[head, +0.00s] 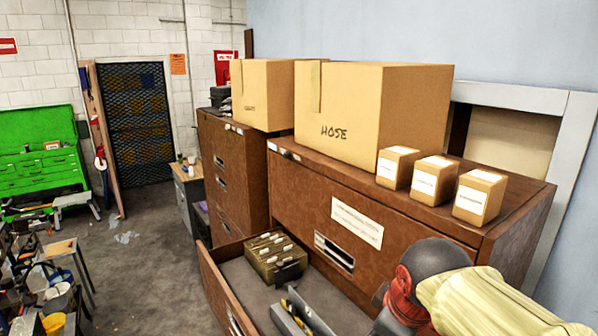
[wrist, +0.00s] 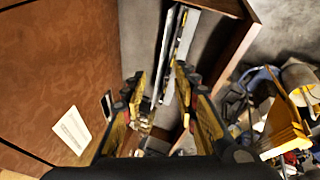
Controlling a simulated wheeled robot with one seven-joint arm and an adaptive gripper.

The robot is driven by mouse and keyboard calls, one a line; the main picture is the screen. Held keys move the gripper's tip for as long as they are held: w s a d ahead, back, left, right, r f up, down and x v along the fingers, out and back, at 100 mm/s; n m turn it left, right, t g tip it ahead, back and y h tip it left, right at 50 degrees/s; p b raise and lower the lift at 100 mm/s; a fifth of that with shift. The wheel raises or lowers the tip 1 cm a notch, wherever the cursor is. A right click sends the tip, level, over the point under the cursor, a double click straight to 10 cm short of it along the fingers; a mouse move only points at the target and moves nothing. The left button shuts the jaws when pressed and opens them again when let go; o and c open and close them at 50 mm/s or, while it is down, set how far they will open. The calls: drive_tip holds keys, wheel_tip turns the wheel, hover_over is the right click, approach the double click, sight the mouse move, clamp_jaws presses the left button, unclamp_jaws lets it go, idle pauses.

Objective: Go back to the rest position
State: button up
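My gripper (wrist: 162,88) shows in the wrist view with its two black and yellow fingers apart. Nothing is clearly held between them. It points down over an open brown drawer, whose wall (head: 218,290) shows in the head view. Long grey metal pieces (wrist: 176,45) lie in the drawer beyond the fingertips. My arm (head: 465,295) enters the head view at bottom right, in front of the cabinet. In the head view I cannot make out the fingers.
The brown cabinet (head: 290,205) carries a large box marked HOSE (head: 370,110) and three small boxes (head: 435,178) on top. A file holder (head: 275,257) sits in the drawer. A green tool chest (head: 40,155) and clutter stand at left, with open floor (head: 150,250) between.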

drive_tip(key=s+d+f+m, duration=0.2)
drive_tip(key=s+f+m, duration=0.1)
drive_tip(key=s+m, duration=0.3)
drive_tip(key=s+d+f+m, duration=0.2)
drive_tip(key=s+f+m, duration=0.15)
drive_tip(key=s, duration=0.45)
wheel_tip(320, 180, down, 26)
drive_tip(key=b, duration=2.7)
drive_tip(key=shift+w+a+f, duration=0.2)
drive_tip(key=shift+w+a, duration=0.05)
drive_tip(key=shift+w, duration=0.2)
drive_tip(key=c, duration=0.3)
